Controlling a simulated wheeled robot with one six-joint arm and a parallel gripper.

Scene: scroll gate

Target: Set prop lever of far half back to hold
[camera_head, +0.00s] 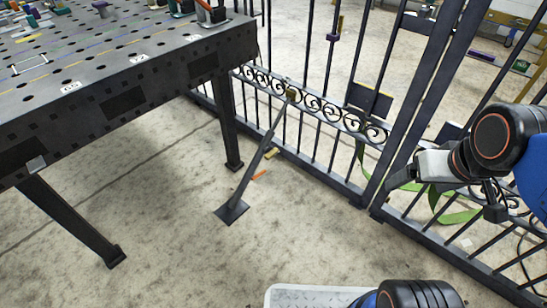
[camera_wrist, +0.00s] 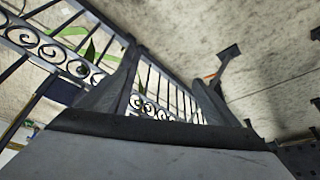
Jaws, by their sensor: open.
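The dark metal gate's half on the left (camera_head: 322,150) has a scroll band and vertical bars. In the wrist view, the foot (camera_wrist: 230,51) shows beyond the right finger, which partly hides the bar. My gripper (camera_wrist: 165,70) is open and empty, with gate bars behind its fingers. In the head view, my gripper (camera_head: 425,165) is at the right, in front of the gate, apart from the prop.
A dark perforated worktable (camera_head: 130,70) stands at left, its legs near the prop. The other gate half (camera_head: 440,240) is at right, below my arm. The floor before the prop is clear.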

